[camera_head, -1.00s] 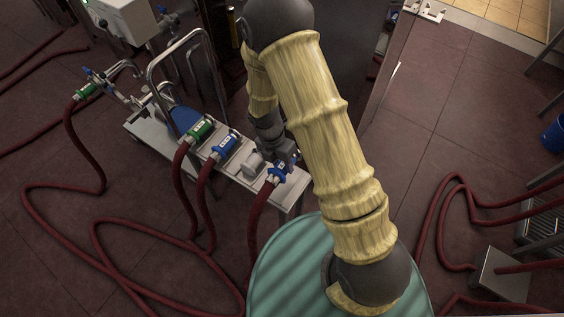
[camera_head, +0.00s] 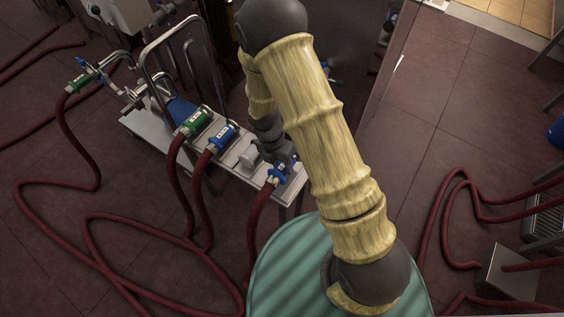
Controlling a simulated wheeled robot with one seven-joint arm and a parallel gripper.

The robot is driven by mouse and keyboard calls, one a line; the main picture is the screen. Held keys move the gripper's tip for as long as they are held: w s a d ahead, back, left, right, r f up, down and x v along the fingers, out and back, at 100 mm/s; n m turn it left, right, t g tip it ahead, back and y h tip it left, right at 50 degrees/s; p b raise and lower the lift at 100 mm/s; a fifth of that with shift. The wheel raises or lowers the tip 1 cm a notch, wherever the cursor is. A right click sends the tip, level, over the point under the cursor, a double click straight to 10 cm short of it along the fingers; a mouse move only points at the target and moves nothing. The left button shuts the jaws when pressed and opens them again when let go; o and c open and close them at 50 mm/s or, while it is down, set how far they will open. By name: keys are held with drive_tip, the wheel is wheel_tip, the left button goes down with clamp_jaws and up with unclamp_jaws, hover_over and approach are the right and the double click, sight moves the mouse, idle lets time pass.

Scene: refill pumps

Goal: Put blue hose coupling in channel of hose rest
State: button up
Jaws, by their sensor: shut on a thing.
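A blue hose coupling (camera_head: 277,173) with a dark red hose hanging from it is at the right end of the metal cart. My gripper (camera_head: 284,164) is shut on this coupling, over the cart top; the arm partly hides the fingers. I cannot tell whether the coupling touches the cart. A second blue coupling (camera_head: 223,137) and a green coupling (camera_head: 196,122), each with a red hose, lie on the cart further left. A grey metal piece (camera_head: 250,158) sits between the second blue coupling and my gripper. I cannot clearly make out the hose rest's channel.
The bare steel cart top (camera_head: 232,158) shows between the couplings. Bent metal pipes (camera_head: 155,60) rise behind its left end. Another green coupling (camera_head: 80,83) is at far left. Red hoses (camera_head: 130,220) loop over the floor. A steel box (camera_head: 508,272) stands at lower right.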

sight(282, 170)
drive_tip(key=shift+f+b, duration=0.7)
drive_tip(key=shift+f, duration=0.95)
drive_tip(key=shift+f, duration=0.15)
drive_tip(key=o, duration=1.4)
drive_tip(key=shift+c, duration=0.2)
drive_tip(key=p+v, duration=0.2)
drive_tip(key=v, duration=1.5)
drive_tip(key=shift+p, duration=0.3)
drive_tip(key=shift+w, duration=0.1)
